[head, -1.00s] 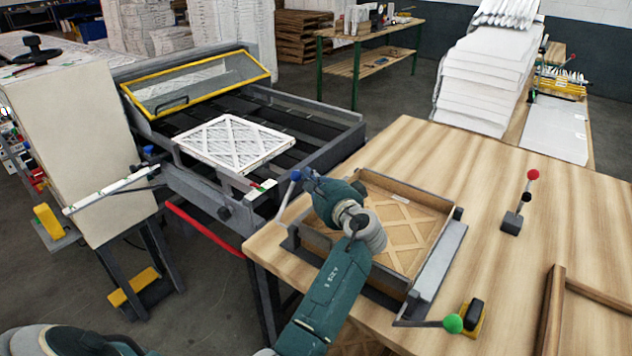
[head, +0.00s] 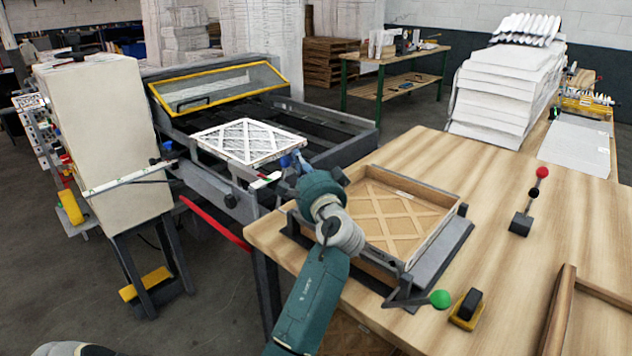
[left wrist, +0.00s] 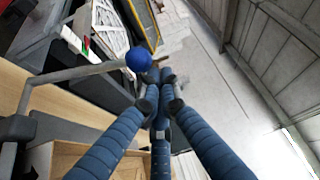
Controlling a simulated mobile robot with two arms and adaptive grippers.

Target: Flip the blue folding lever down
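The blue folding lever has a round blue knob, seen in the head view (head: 285,161) at the left corner of the wooden tray fixture (head: 438,262). Its rod is mostly hidden there behind my left gripper (head: 299,163). In the left wrist view the blue knob (left wrist: 138,59) sits on a bent grey rod (left wrist: 82,73), just left of the fingertips. The lever stands raised. My left gripper also shows in the left wrist view (left wrist: 162,85); its fingers are drawn together with nothing visible between them. I cannot tell whether they touch the knob.
A green-knobbed lever (head: 440,299) and a yellow-black switch (head: 467,309) are at the fixture's front right. A red-knobbed lever (head: 542,172) stands on the wooden table (head: 500,200). A white pleated filter (head: 248,141) lies on the conveyor behind.

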